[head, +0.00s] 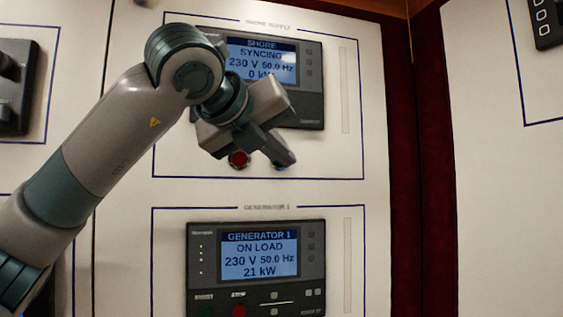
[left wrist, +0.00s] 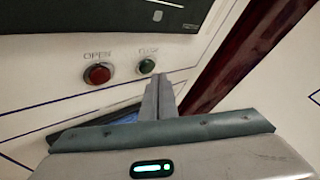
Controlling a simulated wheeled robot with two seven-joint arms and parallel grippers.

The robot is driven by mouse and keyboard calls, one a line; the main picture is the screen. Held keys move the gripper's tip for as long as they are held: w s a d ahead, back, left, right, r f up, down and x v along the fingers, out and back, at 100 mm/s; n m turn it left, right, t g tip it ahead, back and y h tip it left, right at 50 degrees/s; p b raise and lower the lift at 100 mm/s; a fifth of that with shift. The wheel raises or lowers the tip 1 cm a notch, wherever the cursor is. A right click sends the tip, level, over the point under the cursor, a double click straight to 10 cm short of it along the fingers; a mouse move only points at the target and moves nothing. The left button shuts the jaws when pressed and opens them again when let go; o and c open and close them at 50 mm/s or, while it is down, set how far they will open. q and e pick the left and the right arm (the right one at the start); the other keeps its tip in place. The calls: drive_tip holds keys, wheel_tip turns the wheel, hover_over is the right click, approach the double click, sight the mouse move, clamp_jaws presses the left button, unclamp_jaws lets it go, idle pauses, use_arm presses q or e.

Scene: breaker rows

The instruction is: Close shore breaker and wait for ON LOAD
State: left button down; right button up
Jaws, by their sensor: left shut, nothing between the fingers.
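The shore panel screen (head: 262,62) reads SHORE, SYNCING, 230 V, 50.0 Hz, 0 kW, partly covered by my left arm. Below it is a red button (head: 239,159), which the left wrist view shows labelled OPEN (left wrist: 98,74). A green button (left wrist: 147,66) sits to its right; its label is hard to read, and my gripper hides it in the head view. My left gripper (head: 285,158) is shut and empty. In the left wrist view its fingertips (left wrist: 160,80) are just below and right of the green button; I cannot tell whether they touch the panel.
The Generator 1 panel (head: 258,255) below reads ON LOAD, 230 V, 50.0 Hz, 21 kW, with its own buttons along the bottom. A dark handle-like device (head: 14,90) is at far left. A dark red strip (head: 400,160) runs down the right.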

use_arm(q)
drive_tip(key=s+b, duration=0.1)
drive_tip(key=s+d+b, duration=0.1)
drive_tip(key=s, duration=0.1)
drive_tip(key=s+b, duration=0.1)
drive_tip(key=shift+s+d, duration=0.3)
drive_tip(key=shift+s, duration=0.1)
idle(1.0)
